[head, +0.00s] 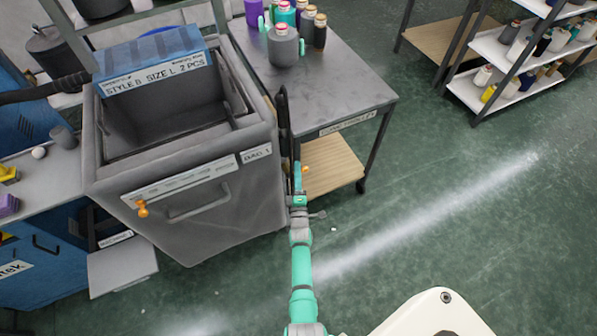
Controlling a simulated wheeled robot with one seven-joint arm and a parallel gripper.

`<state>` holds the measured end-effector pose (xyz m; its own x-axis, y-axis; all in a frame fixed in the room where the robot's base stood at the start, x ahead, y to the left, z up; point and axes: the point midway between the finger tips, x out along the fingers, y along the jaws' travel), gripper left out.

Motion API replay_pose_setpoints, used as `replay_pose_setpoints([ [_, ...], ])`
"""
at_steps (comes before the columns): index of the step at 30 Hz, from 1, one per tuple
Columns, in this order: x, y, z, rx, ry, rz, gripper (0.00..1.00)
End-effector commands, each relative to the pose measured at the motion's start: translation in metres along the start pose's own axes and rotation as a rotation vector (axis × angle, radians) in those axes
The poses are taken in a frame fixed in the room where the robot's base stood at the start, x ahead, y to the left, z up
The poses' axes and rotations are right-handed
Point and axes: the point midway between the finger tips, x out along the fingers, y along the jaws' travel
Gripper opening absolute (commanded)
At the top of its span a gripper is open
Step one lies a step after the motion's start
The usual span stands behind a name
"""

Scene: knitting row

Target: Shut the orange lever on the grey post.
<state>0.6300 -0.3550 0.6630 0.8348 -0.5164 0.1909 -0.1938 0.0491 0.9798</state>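The lower part of the post is hidden behind the arm and bin.
A grey trolley table (345,85) with yarn cones (284,48) stands behind right. A shelf rack (490,50) is at the upper right. Green floor (440,200) is clear on the right.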

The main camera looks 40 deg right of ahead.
Motion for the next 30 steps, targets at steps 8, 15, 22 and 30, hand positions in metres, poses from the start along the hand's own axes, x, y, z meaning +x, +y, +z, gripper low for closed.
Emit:
replay_pose_setpoints([
  [8, -0.004, -0.003, -0.006, 0.003, 0.009, -0.005, 0.2],
  [15, -0.032, -0.004, -0.005, 0.002, 0.008, -0.007, 0.2],
  [22, -0.073, -0.002, 0.002, -0.001, -0.003, -0.004, 0.2],
  [30, -0.103, -0.002, 0.003, 0.0, -0.007, -0.003, 0.2],
])
